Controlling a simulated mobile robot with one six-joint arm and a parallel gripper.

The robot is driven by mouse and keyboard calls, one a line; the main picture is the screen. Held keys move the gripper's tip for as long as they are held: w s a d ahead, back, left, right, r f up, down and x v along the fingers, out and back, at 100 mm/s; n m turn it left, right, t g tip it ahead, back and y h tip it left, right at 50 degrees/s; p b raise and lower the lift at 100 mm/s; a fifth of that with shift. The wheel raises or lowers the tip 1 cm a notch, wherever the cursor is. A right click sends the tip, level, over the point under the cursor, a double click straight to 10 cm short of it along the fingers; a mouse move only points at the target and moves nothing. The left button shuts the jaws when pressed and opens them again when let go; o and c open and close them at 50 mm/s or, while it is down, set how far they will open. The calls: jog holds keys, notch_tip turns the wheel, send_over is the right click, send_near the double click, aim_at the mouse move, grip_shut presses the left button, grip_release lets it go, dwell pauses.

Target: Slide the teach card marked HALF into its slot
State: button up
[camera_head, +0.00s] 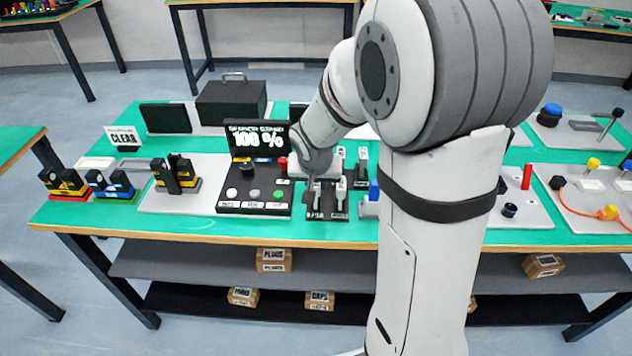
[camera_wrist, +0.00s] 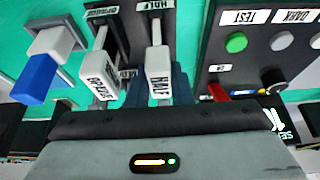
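The HALF teach card (camera_wrist: 158,75) is white with a black HALF label and a tall grip. It stands upright over a dark holder plate also labelled HALF (camera_wrist: 150,6). My gripper (camera_wrist: 160,92) has its fingers on either side of this card's top; whether they press on it cannot be told. The OPAQUE card (camera_wrist: 100,72) stands just to the left in the wrist view. In the head view my gripper (camera_head: 313,183) points down at the card holders (camera_head: 326,213). The card's lower end and any slot are not clearly visible.
A dark control panel (camera_head: 254,208) with buttons and a red post stands left of the holders, its screen (camera_head: 258,138) reading 100 %. A blue-topped white part (camera_head: 371,198) stands close on the right. Yellow-black blocks (camera_head: 176,175) stand further left. My arm hides the table's middle.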

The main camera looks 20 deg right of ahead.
jog(key=o, duration=0.5)
jog(key=shift+o, duration=0.2)
jog(key=d+v, duration=0.1)
jog(key=v, duration=0.6)
jog(key=shift+a+r, duration=0.4)
jog(key=shift+a, duration=0.15)
jog(key=shift+s, duration=0.15)
jog(key=s+r+n+g+y+p, duration=0.1)
jog(key=s+r+n+p, duration=0.2)
jog(key=s, duration=1.5)
notch_tip(320, 180, up, 2)
jog(key=shift+r+n+g, duration=0.25)
jog(key=shift+n+g, duration=0.05)
jog(key=shift+g, duration=0.1)
